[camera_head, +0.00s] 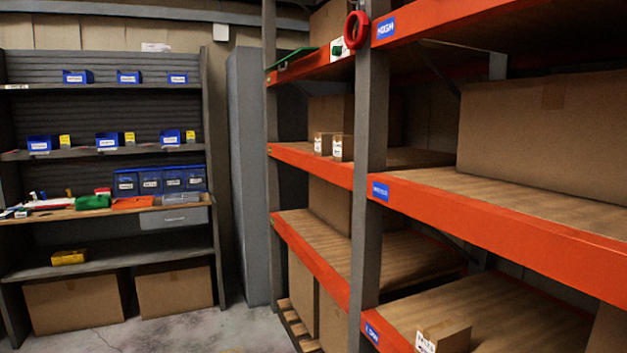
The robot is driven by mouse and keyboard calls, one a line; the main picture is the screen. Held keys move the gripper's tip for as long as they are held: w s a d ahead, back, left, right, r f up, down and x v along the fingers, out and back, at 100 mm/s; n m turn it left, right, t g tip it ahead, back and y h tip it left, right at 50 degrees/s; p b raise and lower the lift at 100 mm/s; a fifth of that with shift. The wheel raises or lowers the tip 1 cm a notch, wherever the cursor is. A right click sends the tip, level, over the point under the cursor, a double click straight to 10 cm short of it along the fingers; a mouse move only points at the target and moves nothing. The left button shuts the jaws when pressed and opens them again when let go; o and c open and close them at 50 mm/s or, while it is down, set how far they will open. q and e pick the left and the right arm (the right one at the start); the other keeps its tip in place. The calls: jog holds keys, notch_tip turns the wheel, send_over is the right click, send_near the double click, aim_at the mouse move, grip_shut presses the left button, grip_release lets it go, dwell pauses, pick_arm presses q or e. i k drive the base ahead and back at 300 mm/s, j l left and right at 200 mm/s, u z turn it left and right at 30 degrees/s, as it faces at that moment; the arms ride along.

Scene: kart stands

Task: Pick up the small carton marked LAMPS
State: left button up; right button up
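Several small cartons with white labels stand on the orange-beamed rack. One small brown carton (450,332) sits at the front of the lower right shelf, at the bottom of the head view; its label is too blurred to read for certain. Two more small cartons, a left one (323,143) and a right one (343,147), stand side by side at the front edge of the middle shelf behind the grey post. Their labels are too small to read. I cannot tell which carton is marked LAMPS. Neither of my grippers is in view.
The grey rack post (368,160) and orange shelf beams (500,225) stand close on the right. Large boxes (545,135) fill the shelf backs. A workbench (100,205) with blue bins is at the left. Concrete floor (200,332) is clear between them.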

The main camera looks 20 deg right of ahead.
aim_at(343, 145)
jog(key=i+j+z, duration=0.65)
jog(key=i, duration=0.15)
jog(key=i+j+z, duration=0.15)
jog(key=j, duration=0.15)
jog(key=i+j+z, duration=0.15)
jog(key=j, duration=0.15)
jog(key=i+j+z, duration=0.15)
jog(key=j, duration=0.15)
jog(key=i+j+z, duration=0.15)
jog(key=j, duration=0.15)
